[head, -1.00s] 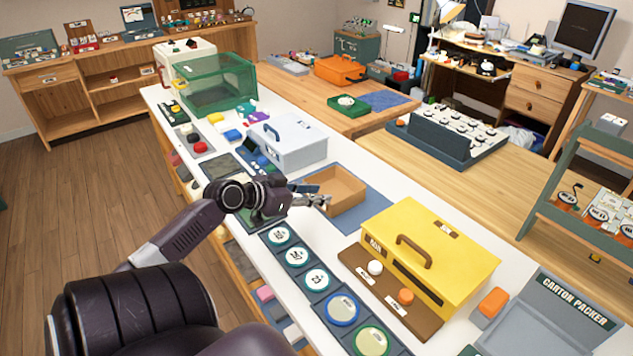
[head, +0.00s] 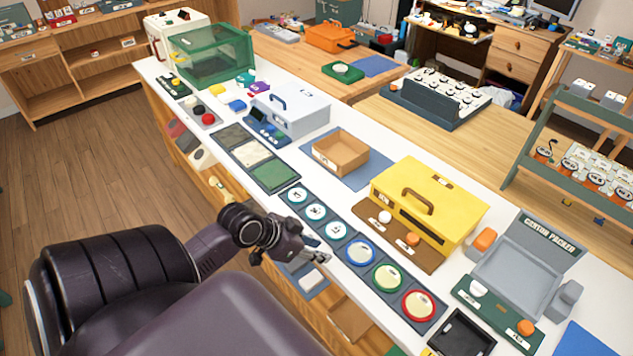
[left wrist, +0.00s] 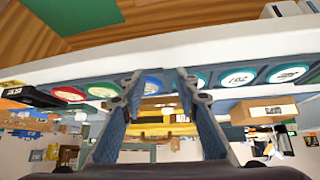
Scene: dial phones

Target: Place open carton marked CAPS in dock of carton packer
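An open brown carton (head: 338,150) stands upright on a blue mat (head: 366,179) on the white counter. Its front label is too small to read; it also shows in the left wrist view (left wrist: 265,112). The carton packer (head: 520,270), a grey tray-like dock with a raised sign panel, stands at the right end of the counter and looks empty. My left gripper (head: 320,257) is near the counter's front edge beside the row of round dials, apart from the carton. Its fingers (left wrist: 159,85) are spread with nothing held between them. My right gripper is not in view.
A yellow box with a handle (head: 430,200) stands between carton and packer. Several round dials (head: 361,252) line the front edge. A pale blue-grey box (head: 292,112) stands behind left of the carton. A green control panel (head: 500,310) lies before the packer.

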